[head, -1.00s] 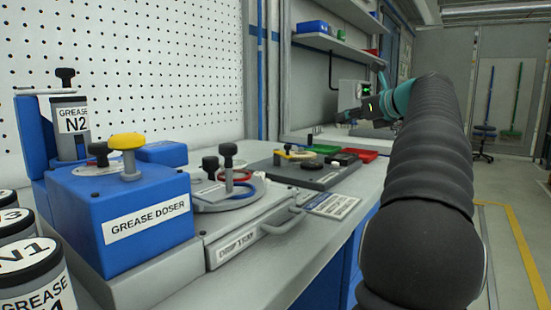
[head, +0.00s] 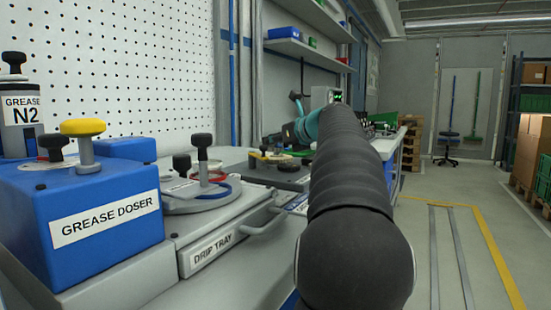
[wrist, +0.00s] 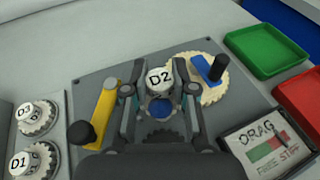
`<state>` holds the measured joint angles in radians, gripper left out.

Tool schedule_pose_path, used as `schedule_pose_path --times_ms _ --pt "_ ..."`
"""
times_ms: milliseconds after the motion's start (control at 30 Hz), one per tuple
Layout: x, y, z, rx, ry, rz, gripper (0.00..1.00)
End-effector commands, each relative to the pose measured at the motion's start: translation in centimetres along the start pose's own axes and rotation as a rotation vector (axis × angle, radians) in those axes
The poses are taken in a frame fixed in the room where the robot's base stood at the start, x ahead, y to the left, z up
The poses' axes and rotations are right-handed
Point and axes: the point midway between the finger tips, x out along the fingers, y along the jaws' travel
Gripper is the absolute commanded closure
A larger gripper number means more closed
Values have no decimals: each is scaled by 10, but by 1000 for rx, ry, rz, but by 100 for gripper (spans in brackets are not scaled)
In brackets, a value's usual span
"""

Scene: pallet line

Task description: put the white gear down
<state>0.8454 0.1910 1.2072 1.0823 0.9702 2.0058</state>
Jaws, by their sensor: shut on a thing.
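The white gear (wrist: 158,78), its cap marked D2, is between the fingers of my gripper (wrist: 160,100) in the wrist view. My gripper is shut on it, above a grey plate (wrist: 90,75). A blue disc shows just below the cap. I cannot tell whether the gear touches the plate.
On the plate are a yellow bar (wrist: 106,102) with a black knob and a cream gear (wrist: 215,82) under a blue lever (wrist: 204,70). Gears D3 (wrist: 30,112) and D1 (wrist: 22,162) stand left. Green (wrist: 262,47) and red (wrist: 302,97) trays and a DRAG display (wrist: 268,140) are right.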

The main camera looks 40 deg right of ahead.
Motion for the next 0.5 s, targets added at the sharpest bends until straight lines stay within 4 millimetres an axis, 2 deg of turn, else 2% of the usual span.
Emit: schedule_pose_path --times_ms 300,500 --pt "10 0 -36 2 1 -1 100" --pt "10 -1 -38 -1 0 -2 100"
